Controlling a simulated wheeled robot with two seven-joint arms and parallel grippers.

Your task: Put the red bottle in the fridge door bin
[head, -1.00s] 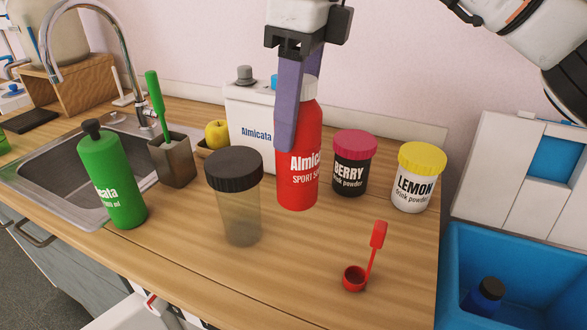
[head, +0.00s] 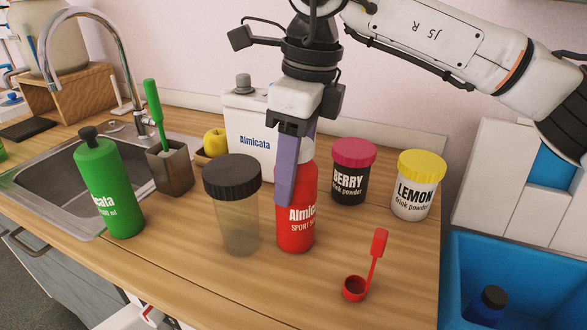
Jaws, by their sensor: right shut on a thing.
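The red bottle (head: 296,220) with white lettering is upright over the counter, between the clear shaker and the red scoop. My right gripper (head: 289,185), coming down from above, is shut on its upper part. One purple finger covers the bottle's left upper side. I cannot tell whether the bottle's base touches the counter. A blue open bin (head: 450,270) at the lower right holds a dark blue bottle (head: 487,304) with a black cap. I cannot tell for sure that this is the fridge door bin.
The shaker (head: 236,222) stands close left of the red bottle. The scoop (head: 355,289) lies front right. Berry (head: 350,182) and lemon (head: 412,197) tubs stand behind right. A green bottle (head: 108,190) stands by the sink (head: 62,175). A white container (head: 250,137) stands behind.

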